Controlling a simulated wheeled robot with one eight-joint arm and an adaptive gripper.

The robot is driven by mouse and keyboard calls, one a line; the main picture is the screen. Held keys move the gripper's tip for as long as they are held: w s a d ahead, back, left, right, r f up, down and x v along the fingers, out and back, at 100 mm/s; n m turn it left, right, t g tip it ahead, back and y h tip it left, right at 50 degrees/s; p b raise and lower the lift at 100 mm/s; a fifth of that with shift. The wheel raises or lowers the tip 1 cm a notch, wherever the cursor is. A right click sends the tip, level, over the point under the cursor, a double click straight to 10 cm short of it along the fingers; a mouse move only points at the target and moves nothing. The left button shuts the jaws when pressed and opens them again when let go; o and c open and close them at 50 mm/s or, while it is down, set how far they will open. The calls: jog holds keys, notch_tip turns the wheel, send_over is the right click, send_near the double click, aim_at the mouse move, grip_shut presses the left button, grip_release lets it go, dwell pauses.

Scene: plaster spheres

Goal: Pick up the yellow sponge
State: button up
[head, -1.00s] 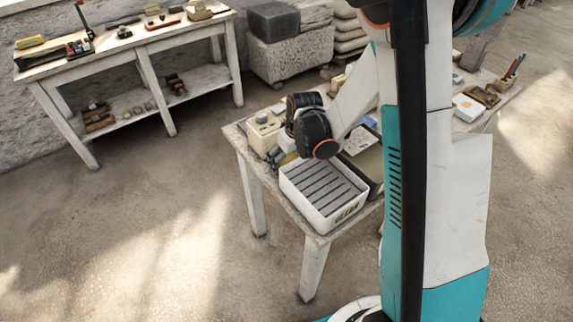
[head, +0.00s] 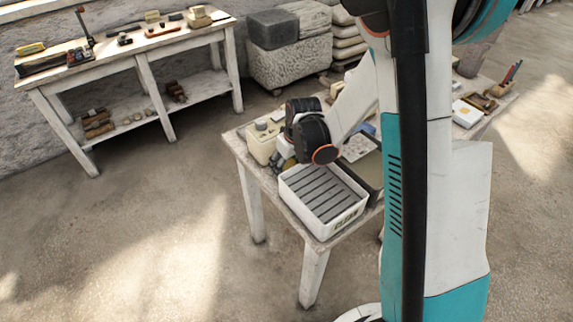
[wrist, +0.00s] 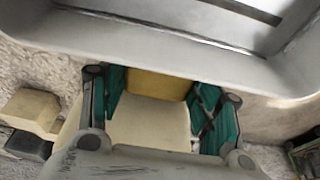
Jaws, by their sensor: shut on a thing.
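The yellow sponge (wrist: 160,86) shows in the wrist view as a yellow block between the teal pads of my gripper (wrist: 158,92). The pads press on its left and right sides, so my gripper is shut on it. A cream block (wrist: 150,122) shows just below the sponge in that view; I cannot tell if they touch. In the head view my gripper (head: 285,164) points down behind the slotted white crate, beside a cream box. My wrist covers much of it there, and I cannot make out the sponge clearly.
The white crate (head: 290,198) stands at the near table corner; its wall (wrist: 150,36) fills the top of the wrist view. The cream box (head: 259,147) is left of my gripper. A dark tray (head: 372,172) lies right of the crate. Another bench (head: 190,41) stands far left.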

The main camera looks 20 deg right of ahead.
aim_at(287, 164)
notch_tip(287, 164, up, 19)
jog(key=p, duration=0.6)
jog(key=shift+r, duration=0.15)
